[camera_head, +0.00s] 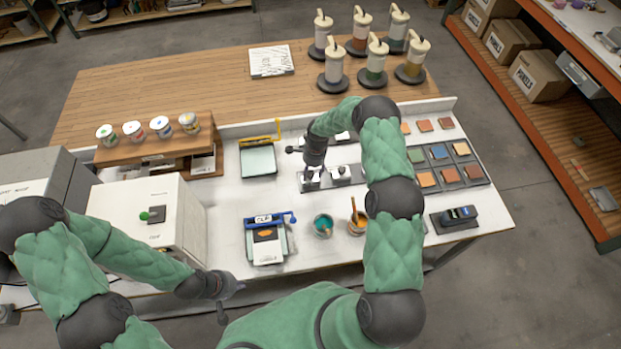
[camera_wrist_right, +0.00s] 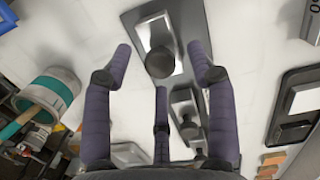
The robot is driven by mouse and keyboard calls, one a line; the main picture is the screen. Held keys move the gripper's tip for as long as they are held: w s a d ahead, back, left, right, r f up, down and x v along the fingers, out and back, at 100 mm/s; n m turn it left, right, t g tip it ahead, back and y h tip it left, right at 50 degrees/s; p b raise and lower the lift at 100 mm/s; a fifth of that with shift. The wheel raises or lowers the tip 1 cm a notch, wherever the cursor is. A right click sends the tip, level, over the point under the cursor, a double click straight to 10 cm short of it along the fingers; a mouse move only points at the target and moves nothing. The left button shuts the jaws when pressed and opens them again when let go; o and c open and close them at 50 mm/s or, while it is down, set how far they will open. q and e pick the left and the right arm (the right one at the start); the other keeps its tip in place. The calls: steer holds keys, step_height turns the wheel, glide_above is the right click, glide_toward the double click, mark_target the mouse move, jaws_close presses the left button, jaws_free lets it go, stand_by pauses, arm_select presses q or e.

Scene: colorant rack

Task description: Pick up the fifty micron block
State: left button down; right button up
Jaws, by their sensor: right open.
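Metal blocks with round knobs sit in a dark grey holder (camera_head: 327,186) on the white bench, partly hidden by my right arm. In the right wrist view, one silver block (camera_wrist_right: 152,33) with a dark round knob lies between my spread fingers, with no visible contact. A second, smaller block (camera_wrist_right: 186,110) sits farther along the same holder. I cannot read any micron marking on them. My right gripper (camera_wrist_right: 160,58) is open and empty above the holder. My left gripper (camera_head: 229,301) is open and empty by the bench's front edge, away from the blocks.
A teal paint can (camera_head: 323,226) and an orange can (camera_head: 357,223) with a stick stand in front of the holder. Colour swatches (camera_head: 427,180) lie to its right. A blue clamp board (camera_head: 267,246) and a white machine (camera_head: 150,215) stand to the left.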

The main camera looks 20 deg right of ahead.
steer(key=shift+a+f, duration=0.1)
steer(key=shift+f, duration=1.05)
jaws_close()
steer(key=shift+r, duration=0.1)
steer(key=shift+r, duration=0.4)
step_height(320, 180, up, 2)
steer(key=shift+w+b, duration=0.15)
steer(key=shift+b, duration=0.55)
steer(key=s+r+b, duration=0.3)
steer(key=s+r, duration=0.7)
steer(key=s, duration=0.4)
steer(key=shift+s, duration=0.15)
